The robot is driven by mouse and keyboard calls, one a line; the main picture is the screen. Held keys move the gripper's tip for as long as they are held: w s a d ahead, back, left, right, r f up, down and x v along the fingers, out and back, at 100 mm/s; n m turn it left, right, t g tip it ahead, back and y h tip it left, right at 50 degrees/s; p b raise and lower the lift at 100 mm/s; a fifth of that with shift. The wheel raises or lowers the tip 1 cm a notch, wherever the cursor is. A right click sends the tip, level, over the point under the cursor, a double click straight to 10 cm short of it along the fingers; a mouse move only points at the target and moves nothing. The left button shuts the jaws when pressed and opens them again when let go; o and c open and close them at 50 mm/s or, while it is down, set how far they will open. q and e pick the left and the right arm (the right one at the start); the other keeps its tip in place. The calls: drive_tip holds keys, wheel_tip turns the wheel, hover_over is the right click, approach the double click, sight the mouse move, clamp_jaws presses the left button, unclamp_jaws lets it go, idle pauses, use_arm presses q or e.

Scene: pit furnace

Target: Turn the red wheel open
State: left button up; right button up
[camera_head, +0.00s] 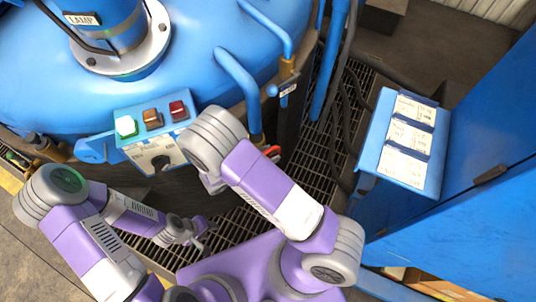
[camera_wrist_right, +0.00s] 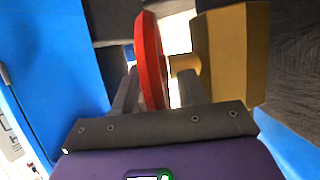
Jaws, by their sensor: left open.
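The red wheel (camera_head: 274,152) shows only as a small red arc in the head view, mostly hidden behind my right arm. In the right wrist view the red wheel (camera_wrist_right: 150,60) is seen nearly edge-on, beside a brass valve body (camera_wrist_right: 232,55). My right gripper (camera_wrist_right: 158,95) has one finger on each side of the wheel's lower part. The left finger is close to the wheel, and a gap shows beside the right finger. In the head view the right fingers are hidden. My left gripper (camera_head: 207,233) is open and empty, low over the floor grating.
A blue furnace vessel (camera_head: 210,50) fills the upper left. Blue pipes and dark hoses run near the valve. A blue cabinet (camera_head: 470,200) with a labelled blue panel (camera_head: 375,150) is at the right.

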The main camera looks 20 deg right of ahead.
clamp_jaws()
drive_tip(key=shift+h, duration=0.3)
drive_tip(key=shift+a+f+t+h+b, duration=0.2)
drive_tip(key=shift+t+h+b, duration=0.2)
drive_tip(key=shift+h, duration=0.8)
drive_tip(key=shift+s+a+f+t+h+b, duration=0.1)
drive_tip(key=shift+t+h+b, duration=0.05)
drive_tip(key=shift+h+b, duration=0.45)
drive_tip(key=shift+a+t+h+b, duration=0.1)
drive_tip(key=shift+t+h+b, duration=0.05)
drive_tip(key=shift+h+b, duration=0.9)
drive_tip(key=shift+h, duration=0.35)
drive_tip(key=shift+o, duration=0.6)
unclamp_jaws()
